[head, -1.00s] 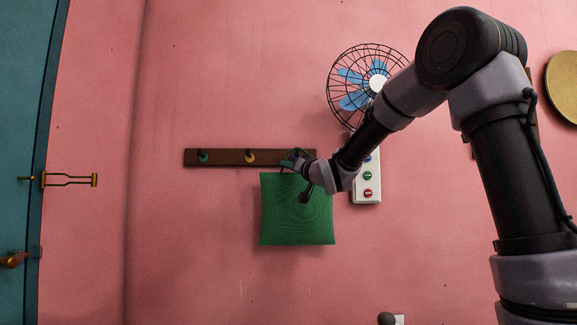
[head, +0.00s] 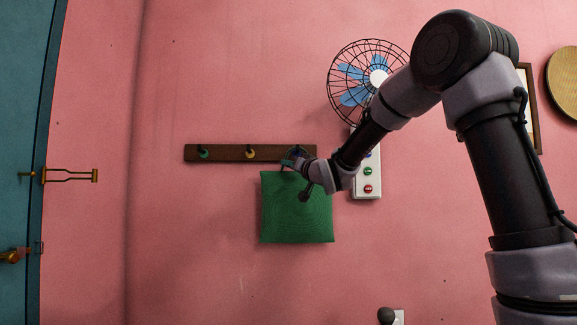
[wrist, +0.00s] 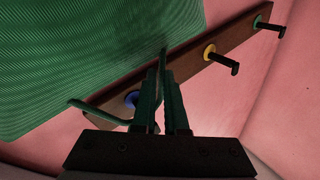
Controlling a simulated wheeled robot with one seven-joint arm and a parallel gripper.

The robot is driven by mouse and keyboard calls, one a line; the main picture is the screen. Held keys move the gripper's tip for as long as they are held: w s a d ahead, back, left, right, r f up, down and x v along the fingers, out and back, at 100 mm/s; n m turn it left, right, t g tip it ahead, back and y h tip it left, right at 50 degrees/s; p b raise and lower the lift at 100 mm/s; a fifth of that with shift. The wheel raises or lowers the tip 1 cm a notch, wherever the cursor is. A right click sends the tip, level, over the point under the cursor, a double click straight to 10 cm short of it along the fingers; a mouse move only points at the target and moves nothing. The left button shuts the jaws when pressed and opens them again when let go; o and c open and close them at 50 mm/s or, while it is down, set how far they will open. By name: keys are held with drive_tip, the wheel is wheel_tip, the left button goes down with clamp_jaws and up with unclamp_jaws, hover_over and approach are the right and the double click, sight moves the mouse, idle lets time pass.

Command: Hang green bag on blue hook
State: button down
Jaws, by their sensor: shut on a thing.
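The green bag (head: 297,212) hangs upright from my gripper (head: 292,164), in front of the wall just below the right end of the dark rack. In the wrist view my gripper (wrist: 166,88) is shut on the bag's thin green handle, and the bag's body (wrist: 80,55) fills the upper left. The blue hook (wrist: 131,99) is at the near end of the rack, just left of the fingers and close to the handle. In the head view it is mostly covered by my gripper. I cannot tell whether the handle is around the hook.
The brown rack (head: 226,153) also bears a yellow hook (head: 250,153) and a green hook (head: 203,153), both empty. A fan (head: 352,85) and a white button panel (head: 368,187) are right of the rack. The wall left of the bag is clear.

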drive_tip(key=c, duration=0.9)
unclamp_jaws()
drive_tip(key=v, duration=1.1)
drive_tip(key=s+d+f+m+g+h, duration=0.25)
drive_tip(key=s+d+f+h, duration=0.2)
drive_tip(key=d, duration=0.35)
drive_tip(key=s+d+f+m+g+h, duration=0.25)
drive_tip(key=s+d+h, duration=0.2)
drive_tip(key=d, duration=0.25)
drive_tip(key=s+f+g, duration=0.1)
drive_tip(key=s+f, duration=0.2)
drive_tip(key=s, duration=0.3)
drive_tip(key=s+d+f+g, duration=0.1)
drive_tip(key=s+f+g, duration=0.1)
drive_tip(key=s, duration=0.4)
drive_tip(key=s+d+f+m+g, duration=0.1)
drive_tip(key=s+f+g, duration=0.1)
drive_tip(key=s+f, duration=0.2)
drive_tip(key=shift+s+d+f+y, duration=0.1)
drive_tip(key=shift+s+f+y, duration=0.1)
drive_tip(key=shift+s, duration=0.6)
drive_tip(key=shift+s+d+f+y, duration=0.1)
drive_tip(key=shift+s+f+y, duration=0.1)
drive_tip(key=shift+s, duration=0.6)
